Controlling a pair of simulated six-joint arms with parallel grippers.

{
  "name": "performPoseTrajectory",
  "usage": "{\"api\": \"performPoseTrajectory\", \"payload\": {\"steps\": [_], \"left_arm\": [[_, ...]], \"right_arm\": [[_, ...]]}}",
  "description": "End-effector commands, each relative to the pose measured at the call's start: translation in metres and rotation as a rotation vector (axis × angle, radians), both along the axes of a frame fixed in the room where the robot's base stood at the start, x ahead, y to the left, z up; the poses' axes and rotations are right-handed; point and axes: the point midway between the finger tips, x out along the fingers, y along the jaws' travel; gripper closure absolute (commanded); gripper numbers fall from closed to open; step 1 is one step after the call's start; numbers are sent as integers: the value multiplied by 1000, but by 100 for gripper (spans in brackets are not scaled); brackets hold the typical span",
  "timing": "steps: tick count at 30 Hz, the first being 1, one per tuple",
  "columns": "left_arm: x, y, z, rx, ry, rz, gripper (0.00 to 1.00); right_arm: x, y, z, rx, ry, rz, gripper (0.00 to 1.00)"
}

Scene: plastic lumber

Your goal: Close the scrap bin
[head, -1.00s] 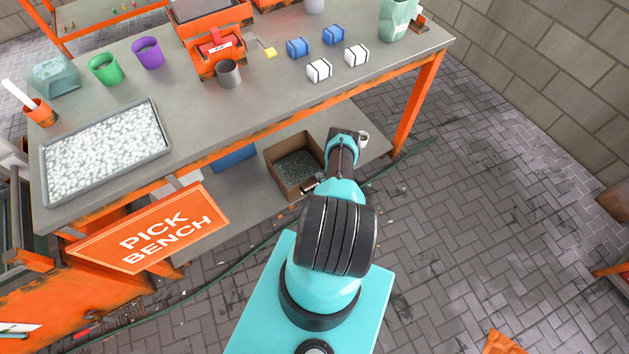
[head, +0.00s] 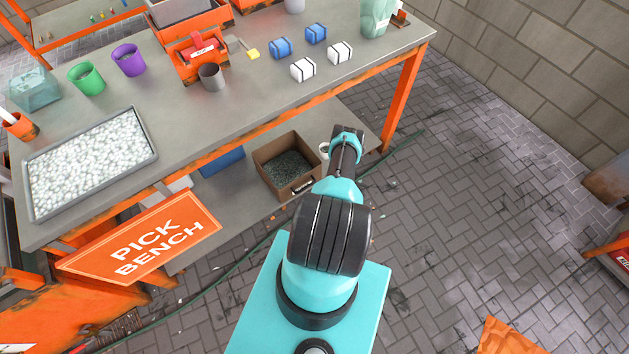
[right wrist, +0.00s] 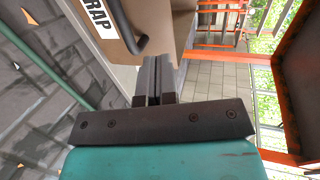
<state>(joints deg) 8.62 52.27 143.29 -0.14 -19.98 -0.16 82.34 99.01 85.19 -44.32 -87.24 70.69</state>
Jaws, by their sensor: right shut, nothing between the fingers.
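The scrap bin (head: 268,172) is an open-topped brown box on the bench's lower shelf, with dark grey bits inside. In the right wrist view its tan front (right wrist: 158,18) carries a white label ending in "RAP" (right wrist: 97,16) and a dark bar handle (right wrist: 138,38). My right gripper (right wrist: 152,62) is shut and empty, its tips close beside the handle's end; I cannot tell if they touch. In the head view my right arm reaches toward the shelf at the bin's right and hides its gripper. My left gripper is not in view.
The pick bench (head: 235,110) stands over the shelf, its orange leg (head: 402,100) right of my arm. A blue container (head: 222,162) is left of the bin. Paved floor (head: 450,220) at right is mostly clear.

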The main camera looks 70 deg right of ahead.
Motion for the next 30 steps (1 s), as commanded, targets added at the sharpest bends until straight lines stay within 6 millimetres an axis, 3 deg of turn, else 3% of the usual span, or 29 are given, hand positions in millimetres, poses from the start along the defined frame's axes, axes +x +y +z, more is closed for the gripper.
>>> {"api": "performPoseTrajectory", "payload": {"steps": [3,10,30], "left_arm": [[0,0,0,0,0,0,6],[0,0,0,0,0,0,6],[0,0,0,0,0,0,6]], "right_arm": [[-20,12,7,3,1,-4,100],[-44,29,16,1,0,-1,100],[-45,33,19,-1,14,9,100]]}}
